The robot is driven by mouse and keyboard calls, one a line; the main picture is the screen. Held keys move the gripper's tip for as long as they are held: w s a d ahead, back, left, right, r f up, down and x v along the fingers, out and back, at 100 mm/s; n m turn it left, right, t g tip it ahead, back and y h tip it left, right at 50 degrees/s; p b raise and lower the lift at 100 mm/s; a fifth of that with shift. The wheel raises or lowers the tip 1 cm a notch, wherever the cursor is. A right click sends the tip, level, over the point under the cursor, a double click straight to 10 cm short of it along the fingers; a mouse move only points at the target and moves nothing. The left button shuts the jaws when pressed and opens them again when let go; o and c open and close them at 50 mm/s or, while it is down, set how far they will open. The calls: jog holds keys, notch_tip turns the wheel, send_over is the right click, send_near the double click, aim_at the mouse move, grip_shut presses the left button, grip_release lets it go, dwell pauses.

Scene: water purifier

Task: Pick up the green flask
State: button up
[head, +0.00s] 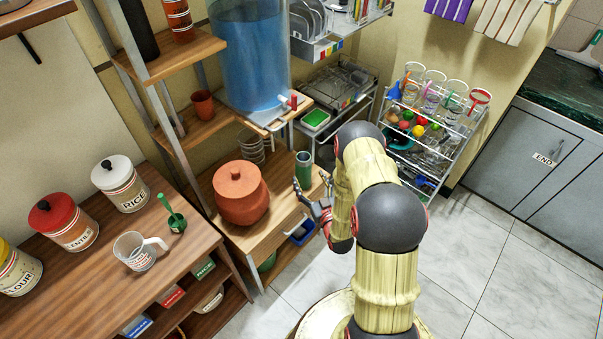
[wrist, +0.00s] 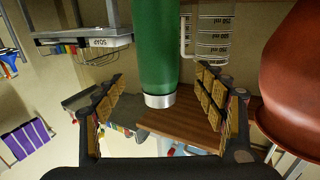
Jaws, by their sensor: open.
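The green flask (head: 304,166) stands upright at the right end of the low wooden shelf, right of the brown clay pot (head: 240,190). My gripper (head: 312,182) is in front of the flask, with its fingers spread. In the wrist view, which looks upside down, the flask (wrist: 157,45) has a green body and a silver band at its end. It sits between my two open fingers (wrist: 161,77), with visible gaps on both sides. Nothing is held. The far side of the flask is hidden.
The clay pot also shows close at the right of the wrist view (wrist: 292,85). Clear measuring cups (wrist: 213,38) are beside the flask. A large blue water container (head: 250,55) is on the shelf above. A wire cart (head: 432,120) stands to the right. The tiled floor on the right is clear.

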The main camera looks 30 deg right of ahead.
aim_at(303, 166)
jog(key=w, duration=0.2)
jog(key=w+b, duration=0.1)
jog(key=w, duration=0.1)
jog(key=w+d+b, duration=0.1)
jog(key=w, duration=0.2)
jog(key=shift+r, duration=0.1)
jog(key=shift+s, duration=0.1)
jog(key=shift+c, duration=0.7)
jog(key=c, duration=1.5)
grip_shut()
jog(key=shift+r, duration=0.1)
